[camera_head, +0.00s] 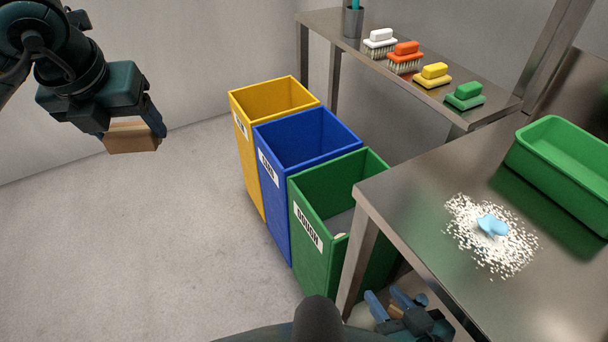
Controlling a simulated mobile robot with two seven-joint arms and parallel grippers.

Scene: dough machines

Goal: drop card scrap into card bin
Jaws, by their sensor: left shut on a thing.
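My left gripper (134,134) is at the upper left, high above the floor, and is shut on the card scrap (131,139), a brown folded piece. The card bin (283,193) is the blue one in the middle of the row, and its label seems to read CARD. Its opening faces up; its floor is in shadow. The scrap and gripper are well to the left of the bins. My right gripper (388,302) is low at the bottom, beside the table leg, with its fingers apart; part of it is hidden.
A yellow bin (250,165) and a green DOUGH bin (313,249) flank the blue one. A steel table (420,213) carries white crumbs, a light-blue scrap (492,225) and a green tub (560,170). Several brushes stand on a shelf (335,20). Floor at left is clear.

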